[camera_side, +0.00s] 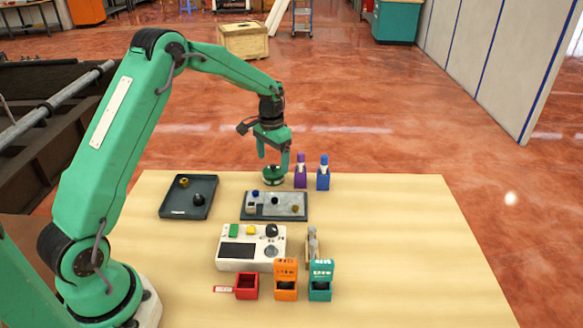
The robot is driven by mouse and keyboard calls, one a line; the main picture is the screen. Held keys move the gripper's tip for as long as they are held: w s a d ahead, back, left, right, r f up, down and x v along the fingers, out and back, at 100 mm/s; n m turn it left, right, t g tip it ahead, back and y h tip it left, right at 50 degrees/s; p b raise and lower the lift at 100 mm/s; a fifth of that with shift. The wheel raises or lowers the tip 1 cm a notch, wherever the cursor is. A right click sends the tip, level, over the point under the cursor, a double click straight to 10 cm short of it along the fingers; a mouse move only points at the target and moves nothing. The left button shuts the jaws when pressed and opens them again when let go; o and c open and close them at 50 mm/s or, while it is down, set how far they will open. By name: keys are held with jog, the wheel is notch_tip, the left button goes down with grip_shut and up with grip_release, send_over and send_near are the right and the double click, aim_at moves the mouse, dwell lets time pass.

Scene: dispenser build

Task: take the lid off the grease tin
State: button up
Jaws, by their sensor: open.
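A small round tin (273,181), which looks like the grease tin, stands near the back edge of the wooden table. Its top looks green and dark; whether the lid sits on it is too small to tell. My green gripper (273,163) points down directly above the tin. Its fingers are apart, with the tin's top just below or between them. I cannot tell whether the fingers touch it.
Right of the tin stand a purple holder (300,177) and a blue holder (323,179). In front is a grey tray (280,212) with small parts. A dark tray (172,209) lies left. A white control box (234,266) and orange dispenser (285,291) stand nearer. The table's right side (420,240) is clear.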

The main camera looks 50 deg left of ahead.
aim_at(272, 171)
jog(key=shift+f, duration=1.05)
jog(key=shift+c, duration=0.2)
jog(key=c, duration=1)
